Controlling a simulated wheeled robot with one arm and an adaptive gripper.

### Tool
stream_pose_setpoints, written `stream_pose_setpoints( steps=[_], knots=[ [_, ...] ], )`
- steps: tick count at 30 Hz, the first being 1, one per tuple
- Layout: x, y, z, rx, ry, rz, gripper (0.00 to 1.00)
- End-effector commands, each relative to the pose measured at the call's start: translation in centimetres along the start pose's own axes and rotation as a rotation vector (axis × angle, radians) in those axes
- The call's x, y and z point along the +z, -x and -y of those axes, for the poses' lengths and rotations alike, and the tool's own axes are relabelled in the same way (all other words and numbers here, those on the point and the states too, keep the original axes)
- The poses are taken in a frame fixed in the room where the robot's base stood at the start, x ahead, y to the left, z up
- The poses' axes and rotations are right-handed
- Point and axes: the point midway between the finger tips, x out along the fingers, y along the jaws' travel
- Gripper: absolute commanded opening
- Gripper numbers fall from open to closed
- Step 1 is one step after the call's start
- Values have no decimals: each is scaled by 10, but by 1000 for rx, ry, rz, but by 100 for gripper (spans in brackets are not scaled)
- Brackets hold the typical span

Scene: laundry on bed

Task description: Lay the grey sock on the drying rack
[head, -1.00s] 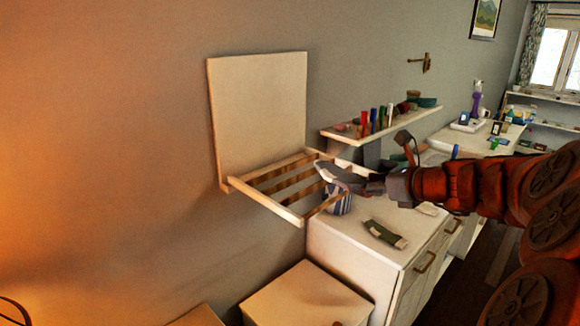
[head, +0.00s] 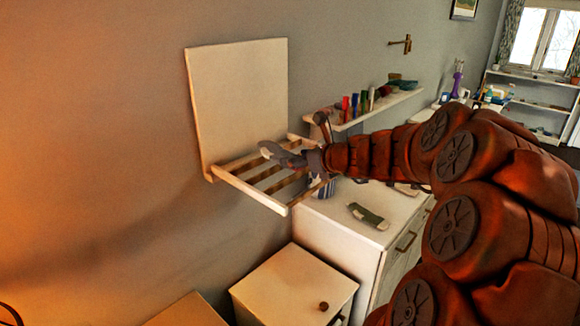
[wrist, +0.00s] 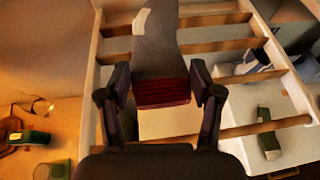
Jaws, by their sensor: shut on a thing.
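The grey sock (head: 283,156) has a pale patch and, in the wrist view (wrist: 155,52), a dark red cuff. My gripper (head: 308,160) is shut on the cuff end, with a finger on each side of it in the wrist view (wrist: 162,92). The sock stretches out over the bars of the wooden drying rack (head: 248,194), which is folded out from the wall. In the wrist view the bars and side rail of the rack (wrist: 282,78) lie below the sock. I cannot tell whether the sock touches the bars.
A green sock-like item (head: 367,216) lies on the white cabinet (head: 345,235) right of the rack. A blue and white striped item (head: 326,189) is partly hidden behind the rack's right end. A wall shelf (head: 395,104) with several small bottles stands behind my arm.

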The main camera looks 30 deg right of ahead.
Motion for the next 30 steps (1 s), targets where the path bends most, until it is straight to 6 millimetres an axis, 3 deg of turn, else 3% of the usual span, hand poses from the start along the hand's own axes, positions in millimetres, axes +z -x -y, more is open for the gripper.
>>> stream_pose_setpoints(
  steps=[10, 18, 30],
  knots=[
    [8, -22, -6, 2, 0, 0, 42],
    [-22, -33, -6, 3, -4, 2, 42],
    [-27, -35, -5, 0, 0, 1, 42]
  ],
)
